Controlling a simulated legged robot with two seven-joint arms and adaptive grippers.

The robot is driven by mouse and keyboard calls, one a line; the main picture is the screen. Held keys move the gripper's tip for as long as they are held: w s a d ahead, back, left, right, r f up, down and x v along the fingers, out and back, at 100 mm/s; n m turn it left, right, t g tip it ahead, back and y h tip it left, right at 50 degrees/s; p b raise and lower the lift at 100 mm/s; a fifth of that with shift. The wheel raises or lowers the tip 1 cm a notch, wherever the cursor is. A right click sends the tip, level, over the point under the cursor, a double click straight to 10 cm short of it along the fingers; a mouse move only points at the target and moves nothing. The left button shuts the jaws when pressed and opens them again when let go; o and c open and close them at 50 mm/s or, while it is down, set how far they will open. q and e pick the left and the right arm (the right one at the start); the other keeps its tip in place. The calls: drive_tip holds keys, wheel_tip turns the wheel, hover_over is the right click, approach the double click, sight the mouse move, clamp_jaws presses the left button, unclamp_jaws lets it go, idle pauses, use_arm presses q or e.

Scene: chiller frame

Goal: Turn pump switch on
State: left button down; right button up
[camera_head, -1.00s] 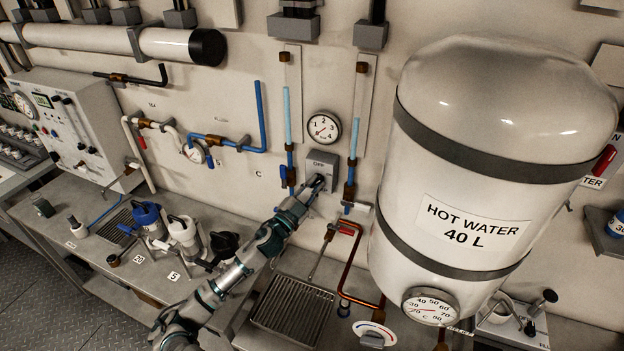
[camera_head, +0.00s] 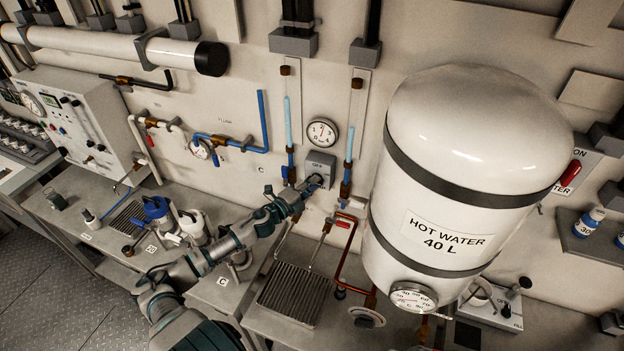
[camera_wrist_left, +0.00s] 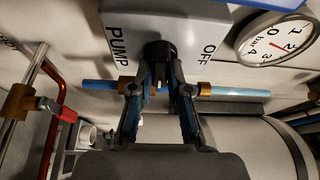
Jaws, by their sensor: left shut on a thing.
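The pump switch is a grey box (camera_head: 320,162) on the wall below a round gauge, with a black knob. In the left wrist view the box (camera_wrist_left: 190,22) is marked PUMP and OFF, and its black knob (camera_wrist_left: 159,50) sits between my fingertips. My left gripper (camera_head: 314,181) reaches the front of the box. In the left wrist view my left gripper (camera_wrist_left: 160,75) has its fingers closed around the knob. The knob's pointing direction is hard to tell. My right gripper is not in view.
A pressure gauge (camera_head: 322,132) is above the switch box. Blue and copper pipes flank it. The large white hot water tank (camera_head: 470,150) stands close on the right. A drip grate (camera_head: 293,292) lies on the counter below. Cups and a grinder-like blue item stand left.

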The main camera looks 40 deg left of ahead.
use_arm(q)
drive_tip(key=shift+w+a+r+m+p, duration=0.1)
drive_tip(key=shift+a+r+m+p, duration=0.1)
drive_tip(key=shift+r+m+p, duration=0.15)
idle(0.3)
drive_tip(key=c, duration=1.1)
unclamp_jaws()
drive_tip(key=shift+d, duration=0.1)
drive_tip(key=shift+w+f, duration=0.15)
drive_tip(key=shift+f, duration=0.2)
drive_tip(key=s, duration=0.8)
drive_tip(key=s+a, duration=0.1)
drive_tip(key=s, duration=0.3)
